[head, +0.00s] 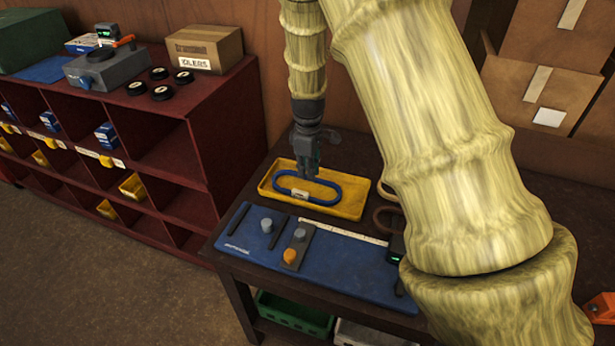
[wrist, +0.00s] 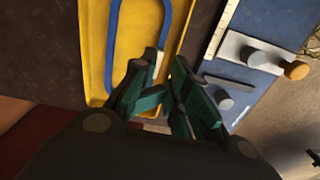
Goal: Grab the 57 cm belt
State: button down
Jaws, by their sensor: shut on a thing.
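A blue belt (head: 279,182), an elongated loop with a white label, is at the yellow tray (head: 350,210) on the workbench. I cannot read the label or tell whether the belt is lifted clear of the tray floor. My gripper (head: 312,174) points down over the tray. In the wrist view, the green-padded fingers (wrist: 164,82) meet the blue belt (wrist: 112,45) near its white label, and my gripper is shut on it. The fingers hide the near end of the loop. The tray's wall (wrist: 185,40) passes close to the fingers.
A blue mat (head: 340,265) with knobs and a ruler strip lies in front of the tray. A brown loop (head: 384,222) lies right of the tray. A red shelf unit (head: 225,125) with bins and an idlers box (head: 204,47) stands left.

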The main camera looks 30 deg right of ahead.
jog(key=shift+r, duration=0.1)
jog(key=shift+c, duration=2.2)
grip_release()
jog(key=shift+r, duration=0.1)
